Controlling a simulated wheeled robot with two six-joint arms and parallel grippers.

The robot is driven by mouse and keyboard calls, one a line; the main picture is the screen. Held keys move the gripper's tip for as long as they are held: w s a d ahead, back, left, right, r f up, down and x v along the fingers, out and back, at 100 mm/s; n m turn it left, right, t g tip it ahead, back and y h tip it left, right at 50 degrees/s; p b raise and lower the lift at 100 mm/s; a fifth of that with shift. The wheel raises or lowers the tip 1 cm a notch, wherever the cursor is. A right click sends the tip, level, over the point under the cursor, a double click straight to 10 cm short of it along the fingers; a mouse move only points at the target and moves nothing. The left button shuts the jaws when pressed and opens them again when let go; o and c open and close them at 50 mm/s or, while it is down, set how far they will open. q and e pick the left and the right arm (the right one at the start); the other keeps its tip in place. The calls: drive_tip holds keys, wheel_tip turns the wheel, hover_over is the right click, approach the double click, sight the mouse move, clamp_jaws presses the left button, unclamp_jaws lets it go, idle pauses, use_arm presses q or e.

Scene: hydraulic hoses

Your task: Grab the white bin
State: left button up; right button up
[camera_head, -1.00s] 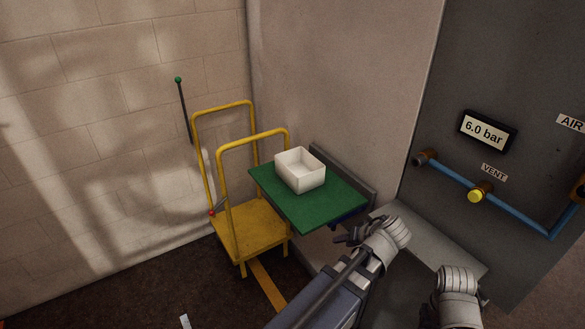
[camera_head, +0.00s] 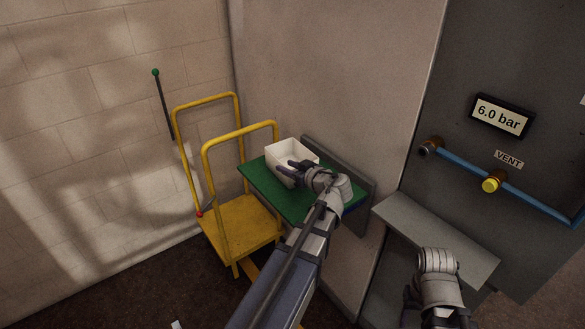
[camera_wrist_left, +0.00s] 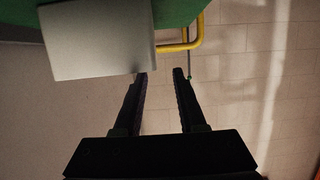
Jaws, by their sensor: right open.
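My right gripper (camera_head: 410,300) is low at the right, away from the bin, open, only partly visible.
A yellow trolley (camera_head: 236,224) with tall rails stands left of the shelf. A grey ledge (camera_head: 435,240) and a cabinet with a blue pipe (camera_head: 463,172), a yellow vent knob (camera_head: 491,185) and a pressure display (camera_head: 501,117) are at the right.

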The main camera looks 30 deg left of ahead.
sight(278, 161)
use_arm(q)
drive_tip(key=shift+w+b+x, duration=0.15)
drive_tip(key=shift+b+x, duration=0.3)
drive_tip(key=shift+x, duration=1.2)
drive_tip(key=shift+w+b+x, duration=0.15)
drive_tip(key=shift+b+x, duration=0.25)
drive_tip(key=shift+x, duration=1.3)
drive_tip(key=shift+d, duration=0.2)
clamp_jaws()
